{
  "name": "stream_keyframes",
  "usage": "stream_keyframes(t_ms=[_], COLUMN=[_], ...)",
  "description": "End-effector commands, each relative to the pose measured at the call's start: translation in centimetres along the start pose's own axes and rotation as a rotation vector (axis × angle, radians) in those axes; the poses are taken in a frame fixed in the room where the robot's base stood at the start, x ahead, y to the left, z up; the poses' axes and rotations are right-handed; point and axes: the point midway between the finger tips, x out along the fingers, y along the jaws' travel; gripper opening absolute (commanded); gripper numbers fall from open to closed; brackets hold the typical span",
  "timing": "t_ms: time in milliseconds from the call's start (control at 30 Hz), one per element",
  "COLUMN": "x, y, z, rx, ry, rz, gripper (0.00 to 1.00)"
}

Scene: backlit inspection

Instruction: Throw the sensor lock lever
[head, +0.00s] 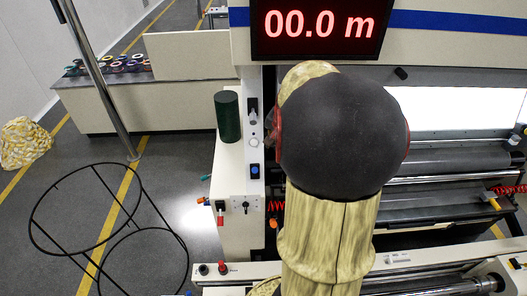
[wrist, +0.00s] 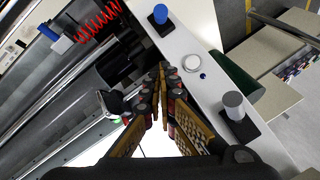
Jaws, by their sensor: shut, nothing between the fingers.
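My gripper (wrist: 160,80) shows in the wrist view with its fingers shut and empty, beside the edge of a pale control panel (wrist: 215,150). The panel carries a blue toggle (wrist: 160,18), a round white button (wrist: 192,63) and a grey toggle (wrist: 233,105), all apart from the fingers. A small black-and-white part (wrist: 112,102) is left of the fingertips. No label shows, so I cannot tell which part is the sensor lock lever. In the head view my arm hides the gripper; the panel's blue toggle (head: 255,171) and white button (head: 253,143) show left of the arm.
Rollers (head: 450,160) and a bright backlit plate (head: 450,108) lie right of my arm. A red coiled cable (wrist: 97,22) is at upper left in the wrist view. A dark green cylinder (head: 228,116) stands beside the panel. A black wire frame (head: 88,205) stands on the floor.

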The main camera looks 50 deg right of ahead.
Motion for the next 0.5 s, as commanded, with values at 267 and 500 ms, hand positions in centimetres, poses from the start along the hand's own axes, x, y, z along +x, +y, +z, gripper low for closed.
stream_keyframes(t_ms=[267, 500], x=[3.8, 8.5], y=[0.1, 0.1], z=[0.1, 0.0], rx=[0.003, 0.002], ry=[-0.005, -0.003], rz=[0.003, 0.002], gripper=[0.0, 0.0])
